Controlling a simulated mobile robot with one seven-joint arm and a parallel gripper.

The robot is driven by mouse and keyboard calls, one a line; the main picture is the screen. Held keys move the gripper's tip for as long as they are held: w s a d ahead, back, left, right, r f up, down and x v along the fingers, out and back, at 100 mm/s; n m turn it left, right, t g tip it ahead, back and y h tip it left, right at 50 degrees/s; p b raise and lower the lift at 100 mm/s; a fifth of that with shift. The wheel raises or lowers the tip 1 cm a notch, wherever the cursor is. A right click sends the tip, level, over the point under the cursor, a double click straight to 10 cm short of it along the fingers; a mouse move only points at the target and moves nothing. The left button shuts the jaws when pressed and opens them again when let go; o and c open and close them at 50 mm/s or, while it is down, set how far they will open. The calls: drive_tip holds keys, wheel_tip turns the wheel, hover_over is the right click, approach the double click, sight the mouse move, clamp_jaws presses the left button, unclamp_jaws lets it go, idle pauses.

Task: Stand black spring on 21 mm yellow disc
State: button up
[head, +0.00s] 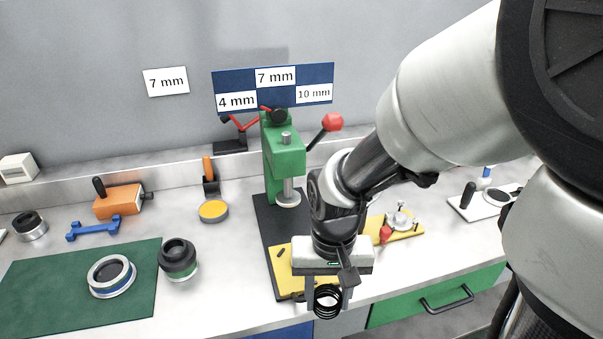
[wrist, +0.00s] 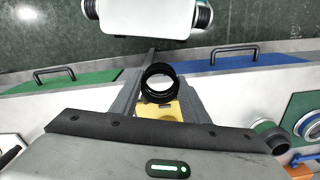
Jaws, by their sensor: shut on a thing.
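My gripper (head: 328,296) is shut on the black spring (head: 327,312), a coil held between the two fingers near the bench's front edge. In the wrist view the spring (wrist: 148,94) shows nearly end-on, as a dark ring between the fingers (wrist: 160,88). A round yellow-topped disc (head: 213,210) with a grey rim lies on the bench, left of the green press and well away from my gripper. No 21 mm marking is readable on it. The spring is apart from this disc.
A green press (head: 284,155) with a red-knobbed lever stands behind my gripper. A yellow plate (head: 283,283) lies beside the gripper; another yellow plate (head: 410,231) with a fixture is at right. A green mat (head: 40,279) holds a ring; a dark cylinder (head: 178,262) stands beside it.

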drive_tip(key=w+a, duration=0.1)
drive_tip(key=w, duration=0.4)
drive_tip(key=w+a, duration=0.1)
drive_tip(key=w, duration=0.4)
drive_tip(key=w+a, duration=0.1)
drive_tip(key=w, duration=0.5)
drive_tip(key=shift+a+b, duration=0.2)
drive_tip(key=shift+b, duration=0.2)
drive_tip(key=shift+f+b, duration=0.4)
drive_tip(key=shift+f, duration=1.4)
drive_tip(key=shift+s+f, duration=0.1)
drive_tip(key=shift+f, duration=0.1)
drive_tip(key=o, duration=1)
